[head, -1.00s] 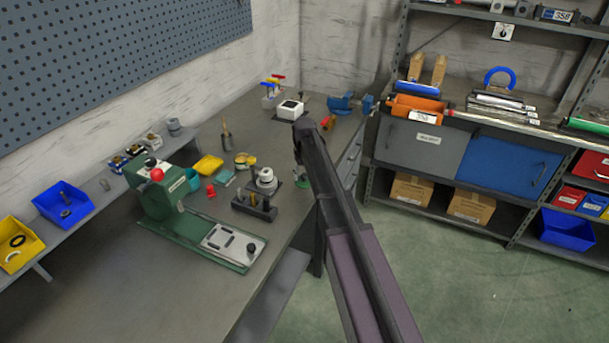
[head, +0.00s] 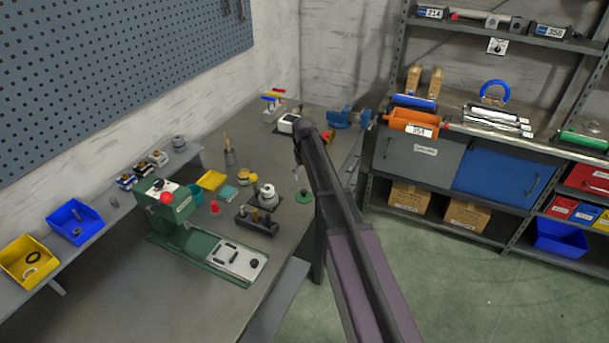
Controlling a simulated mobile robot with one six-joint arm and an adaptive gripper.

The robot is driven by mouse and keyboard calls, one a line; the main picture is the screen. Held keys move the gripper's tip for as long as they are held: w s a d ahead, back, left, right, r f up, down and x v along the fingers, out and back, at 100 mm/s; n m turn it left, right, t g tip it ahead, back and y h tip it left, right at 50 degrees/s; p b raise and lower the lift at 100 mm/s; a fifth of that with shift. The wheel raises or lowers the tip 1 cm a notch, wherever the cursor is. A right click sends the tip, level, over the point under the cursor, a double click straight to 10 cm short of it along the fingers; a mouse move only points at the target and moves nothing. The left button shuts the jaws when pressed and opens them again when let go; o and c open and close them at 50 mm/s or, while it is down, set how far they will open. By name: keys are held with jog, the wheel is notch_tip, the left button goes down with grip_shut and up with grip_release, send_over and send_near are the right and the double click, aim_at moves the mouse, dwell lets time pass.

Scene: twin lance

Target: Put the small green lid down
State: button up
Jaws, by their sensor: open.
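The small green lid (head: 304,196) lies on the grey workbench (head: 218,290) near its right edge, with a small knob on top. My gripper (head: 296,174) points down just above and slightly left of the lid in the picture. It is open and apart from the lid, with a small gap between. My arm hides part of the gripper and the bench behind it.
A grey round part (head: 268,196) and a dark block with pegs (head: 257,221) stand left of the lid. A green press (head: 170,215) is further left. A blue vise (head: 342,117) and a white box (head: 287,124) are behind.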

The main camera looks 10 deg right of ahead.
aim_at(304, 191)
jog(key=shift+r+p, duration=1.9)
jog(key=shift+r, duration=0.3)
jog(key=shift+s, duration=0.1)
jog(key=s+m, duration=0.1)
jog(key=s, duration=2.8)
jog(key=shift+m, duration=0.4)
jog(key=shift+d, duration=0.1)
jog(key=shift+c, duration=0.8)
